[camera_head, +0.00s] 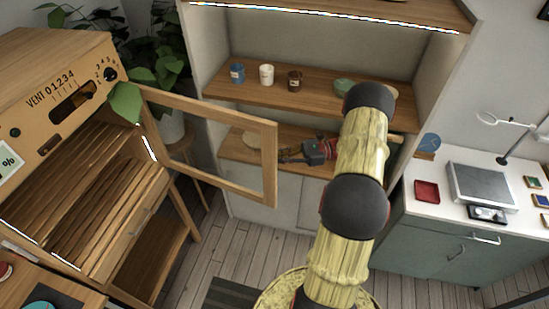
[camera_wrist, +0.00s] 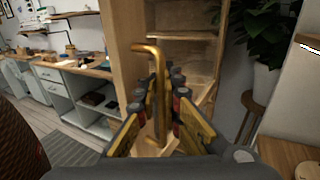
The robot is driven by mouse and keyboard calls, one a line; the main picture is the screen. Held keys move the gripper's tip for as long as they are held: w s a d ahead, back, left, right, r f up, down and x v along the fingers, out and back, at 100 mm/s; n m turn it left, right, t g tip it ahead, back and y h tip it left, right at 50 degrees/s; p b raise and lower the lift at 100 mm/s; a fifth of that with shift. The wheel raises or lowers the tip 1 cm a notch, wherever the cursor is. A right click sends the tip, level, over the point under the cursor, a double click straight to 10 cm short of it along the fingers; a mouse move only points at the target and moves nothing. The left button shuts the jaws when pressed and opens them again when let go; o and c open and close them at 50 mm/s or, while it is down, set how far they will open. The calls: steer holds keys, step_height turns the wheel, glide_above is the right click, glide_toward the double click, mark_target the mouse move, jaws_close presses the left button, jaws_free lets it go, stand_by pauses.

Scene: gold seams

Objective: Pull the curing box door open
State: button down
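The curing box (camera_head: 60,80) is the wooden cabinet at the left in the head view, with slatted shelves inside. Its wood-framed door with a see-through panel (camera_head: 272,165) stands swung well out from the box. My gripper (camera_head: 290,155) is beside the door's free edge. In the wrist view a brass bar handle (camera_wrist: 158,85) stands upright between the two fingers of my gripper (camera_wrist: 157,112). The fingers look spread, with space around the bar. The handle is hard to make out in the head view.
A shelf unit with cups (camera_head: 266,74) stands behind the door. A green counter (camera_head: 440,240) with a scale and a red tray is at the right. A potted plant (camera_head: 150,60) stands behind the box. Bare floor lies below the door.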

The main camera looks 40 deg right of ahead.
steer(key=c, duration=2.3)
jaws_free()
steer(key=shift+s, duration=0.1)
steer(key=v, duration=1.2)
